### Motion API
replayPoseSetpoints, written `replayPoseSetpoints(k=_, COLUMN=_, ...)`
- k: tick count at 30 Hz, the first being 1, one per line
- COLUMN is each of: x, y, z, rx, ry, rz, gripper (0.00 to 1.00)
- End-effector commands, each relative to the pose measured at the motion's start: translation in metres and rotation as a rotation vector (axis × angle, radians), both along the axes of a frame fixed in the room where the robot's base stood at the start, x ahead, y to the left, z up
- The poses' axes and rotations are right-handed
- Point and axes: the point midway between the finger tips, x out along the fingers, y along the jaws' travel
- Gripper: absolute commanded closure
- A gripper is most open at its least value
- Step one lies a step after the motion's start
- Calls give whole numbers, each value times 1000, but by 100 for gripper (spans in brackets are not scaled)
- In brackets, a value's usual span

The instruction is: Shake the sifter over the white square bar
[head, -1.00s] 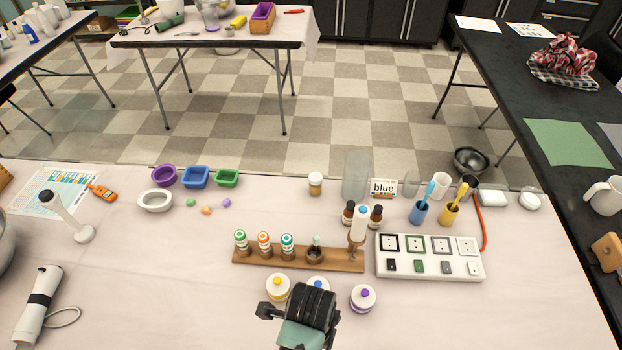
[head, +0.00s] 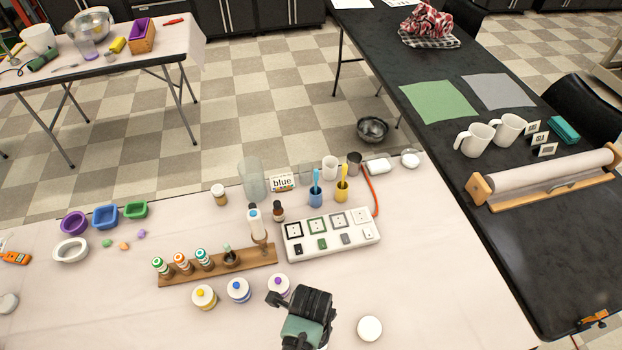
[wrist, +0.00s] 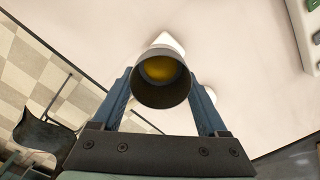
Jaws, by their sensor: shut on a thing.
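My gripper (wrist: 165,90) is shut on a dark round cup with a yellow inside, which I take to be the sifter (wrist: 140,98); I see into its open end in the wrist view. In the head view my gripper (head: 302,305) is over the near part of the table, and the sifter cannot be made out. A white pointed shape (wrist: 167,40) shows partly behind the sifter in the wrist view; whether it is the white square bar I cannot tell. A rounded white block (head: 377,166) lies at the far edge. A white disc (head: 369,328) lies right of my gripper.
White jars with yellow (head: 204,297), blue (head: 238,291) and purple (head: 279,285) knobs stand left of and behind my gripper. Behind them are a wooden rack (head: 215,267) of bottles and a white panel (head: 345,247).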

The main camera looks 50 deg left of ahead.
Motion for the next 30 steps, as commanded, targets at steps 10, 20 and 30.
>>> replayPoseSetpoints(k=10, x=0, y=0, z=-19, rx=0, ry=0, rz=1, gripper=80)
replayPoseSetpoints(k=20, x=0, y=0, z=-39, rx=0, ry=0, rz=1, gripper=80)
replayPoseSetpoints(k=30, x=0, y=0, z=-39, rx=0, ry=0, rz=1, gripper=80)
